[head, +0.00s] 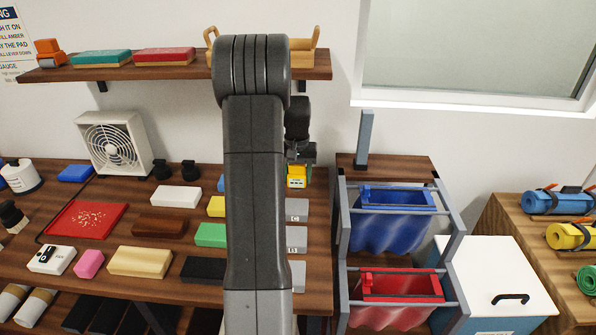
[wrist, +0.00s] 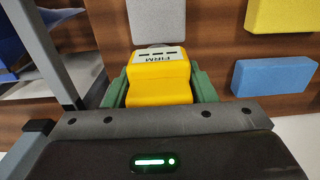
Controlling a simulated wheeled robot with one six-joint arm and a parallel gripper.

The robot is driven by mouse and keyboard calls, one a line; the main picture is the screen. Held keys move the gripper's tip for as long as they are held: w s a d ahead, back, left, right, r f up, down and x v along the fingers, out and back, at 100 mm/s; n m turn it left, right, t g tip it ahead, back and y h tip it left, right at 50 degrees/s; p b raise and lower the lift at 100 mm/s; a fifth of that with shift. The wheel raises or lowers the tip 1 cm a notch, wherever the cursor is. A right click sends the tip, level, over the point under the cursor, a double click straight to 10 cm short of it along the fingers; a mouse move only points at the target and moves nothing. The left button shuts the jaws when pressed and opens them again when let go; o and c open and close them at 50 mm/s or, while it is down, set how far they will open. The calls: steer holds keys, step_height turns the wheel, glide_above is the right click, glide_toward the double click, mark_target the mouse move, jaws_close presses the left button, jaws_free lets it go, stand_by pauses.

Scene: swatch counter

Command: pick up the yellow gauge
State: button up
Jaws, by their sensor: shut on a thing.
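The yellow gauge (wrist: 158,92) is a stepped yellow block with a white label reading "FIRM" on top. In the wrist view it sits between the two green fingers of my gripper (wrist: 158,88), which is shut on it. In the head view the yellow gauge (head: 297,180) shows just right of my arm, near the back right of the counter, with my gripper (head: 299,172) above and around it. My arm hides part of the counter. I cannot tell whether the gauge touches the counter.
Blue (wrist: 272,76) and yellow (wrist: 284,16) blocks lie to the right in the wrist view. A rack with a blue bag (head: 390,212) and a red bag (head: 400,290) stands right of the counter. A shelf (head: 180,71) hangs above.

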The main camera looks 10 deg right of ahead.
steer(key=s+a+b, duration=0.2)
steer(key=s+a, duration=0.1)
steer(key=s, duration=0.9)
steer(key=shift+a, duration=0.2)
